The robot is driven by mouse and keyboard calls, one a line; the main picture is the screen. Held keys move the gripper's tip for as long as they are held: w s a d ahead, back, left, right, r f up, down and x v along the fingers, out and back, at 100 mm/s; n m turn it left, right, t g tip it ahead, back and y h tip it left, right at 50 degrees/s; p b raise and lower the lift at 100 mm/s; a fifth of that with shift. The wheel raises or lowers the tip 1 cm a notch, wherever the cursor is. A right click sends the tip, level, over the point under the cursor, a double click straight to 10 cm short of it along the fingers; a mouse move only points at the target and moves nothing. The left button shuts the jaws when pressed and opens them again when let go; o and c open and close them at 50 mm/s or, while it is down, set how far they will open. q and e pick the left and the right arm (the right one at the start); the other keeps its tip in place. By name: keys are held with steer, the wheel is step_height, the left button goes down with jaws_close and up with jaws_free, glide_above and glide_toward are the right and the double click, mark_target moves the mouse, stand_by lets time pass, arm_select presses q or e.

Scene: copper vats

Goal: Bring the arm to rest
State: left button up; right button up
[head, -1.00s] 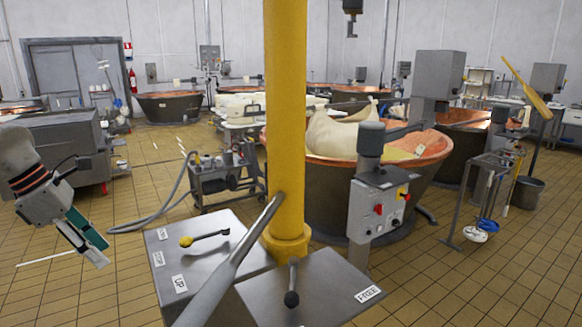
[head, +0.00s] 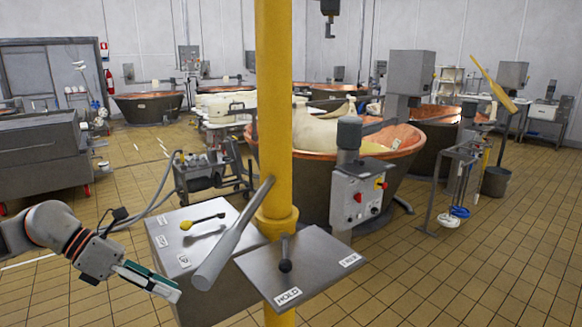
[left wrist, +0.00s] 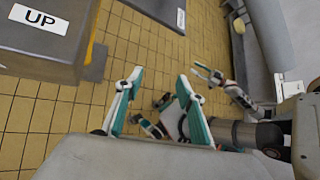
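My left gripper (head: 150,282), with teal-and-white fingers, shows at the lower left of the head view, pointing right and slightly down. It is in front of the grey control box (head: 197,262) and looks clear of it. In the left wrist view its two fingers (left wrist: 160,82) stand apart with nothing between them. Another teal-and-white gripper, seemingly my right one (left wrist: 222,84), shows beyond them, partly hidden; its opening is unclear. The right gripper is outside the head view.
A yellow post (head: 274,110) stands in the middle, with a grey bar (head: 232,238) slanting from it. A black-knobbed lever (head: 285,256) is on the HOLD plate (head: 318,262). A copper vat (head: 395,165) stands behind. Tiled floor (head: 470,270) is open at right.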

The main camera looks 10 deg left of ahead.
arm_select(q)
steer(key=w+d+f+n+t+h, duration=0.1)
steer(key=d+f+n+t+h, duration=0.1)
steer(key=d+f+n+t, duration=0.45)
steer(key=w+d+f+n+t+h, duration=0.2)
steer(key=d+f+n+t, duration=0.1)
steer(key=d+n, duration=0.65)
steer(key=s+f+n+g+y, duration=0.1)
steer(key=s+f+n+y, duration=0.4)
steer(key=s+f+n, duration=0.3)
steer(key=s+f+n+g+y, duration=0.1)
steer(key=s+f+n+y, duration=0.4)
steer(key=f+n, duration=0.9)
step_height(320, 180, down, 4)
steer(key=s, duration=0.2)
steer(key=shift+s+d+r+n+y, duration=0.2)
steer(key=shift+s+n+y, duration=0.1)
steer(key=shift+s, duration=0.05)
